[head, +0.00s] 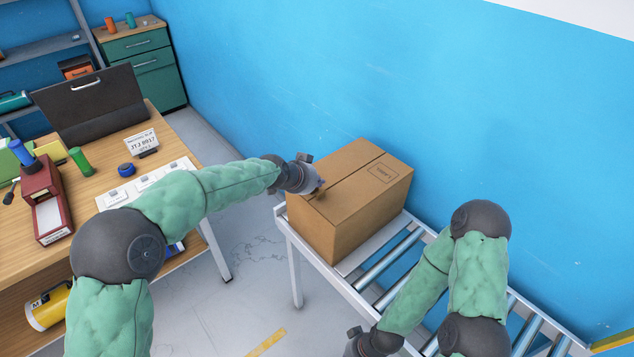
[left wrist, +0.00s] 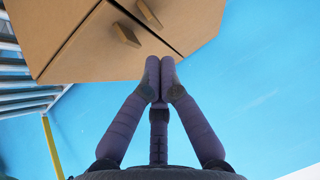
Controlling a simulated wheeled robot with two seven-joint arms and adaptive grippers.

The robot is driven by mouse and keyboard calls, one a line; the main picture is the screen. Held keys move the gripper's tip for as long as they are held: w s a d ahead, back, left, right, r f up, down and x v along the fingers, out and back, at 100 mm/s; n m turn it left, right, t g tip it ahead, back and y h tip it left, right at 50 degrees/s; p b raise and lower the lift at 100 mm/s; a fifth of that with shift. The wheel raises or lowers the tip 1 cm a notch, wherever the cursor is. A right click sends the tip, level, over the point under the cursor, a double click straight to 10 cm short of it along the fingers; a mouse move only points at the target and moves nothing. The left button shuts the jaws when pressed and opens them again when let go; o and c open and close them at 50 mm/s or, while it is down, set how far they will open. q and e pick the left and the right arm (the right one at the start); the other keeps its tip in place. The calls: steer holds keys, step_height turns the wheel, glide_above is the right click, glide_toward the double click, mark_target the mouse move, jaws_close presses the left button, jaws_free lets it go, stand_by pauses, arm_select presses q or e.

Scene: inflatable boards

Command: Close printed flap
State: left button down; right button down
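A brown cardboard box (head: 338,217) stands on the roller conveyor. Its top looks flat, with a dark seam between two flaps. My left gripper (head: 318,187) is at the left end of the box top, by the seam. In the left wrist view its fingers (left wrist: 160,72) are together and empty, close to the box edge; touch is unclear. Two small brown tabs (left wrist: 126,34) stick out beside the seam there. My right gripper (head: 356,344) is cut off at the bottom edge, fingers hidden.
The conveyor (head: 399,257) runs to the lower right against the blue wall (head: 480,100). A wooden desk (head: 108,178) with several small items and a dark panel stands at left. Bare floor (head: 240,255) lies between desk and conveyor. My right arm hangs over the rollers.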

arm_select(q)
steer(key=shift+r, duration=0.55)
steer(key=s+a+r+p, duration=0.4)
steer(key=a+r, duration=0.2)
steer(key=r, duration=0.4)
steer(key=s+a+f+n+g+y, duration=0.15)
steer(key=s+f, duration=0.25)
steer(key=f, duration=0.6)
steer(key=s+a+f+n+g, duration=0.1)
steer(key=s+a+f+n, duration=0.15)
steer(key=f, duration=0.75)
steer(key=s+a+f+n+g+y, duration=0.1)
steer(key=s+f+n, duration=0.25)
steer(key=f, duration=0.65)
steer(key=s+f+n+g, duration=0.1)
steer(key=s+f+n, duration=0.1)
steer(key=s+f, duration=0.2)
steer(key=s+a+f+n+g, duration=0.1)
steer(key=s+f, duration=0.4)
steer(key=s, duration=0.6)
steer(key=s+f+n+g, duration=0.1)
steer(key=s+f+n, duration=0.2)
steer(key=s, duration=0.5)
steer(key=shift+a+f, duration=0.35)
steer(key=shift+f, duration=0.3)
steer(key=shift+g+h, duration=0.25)
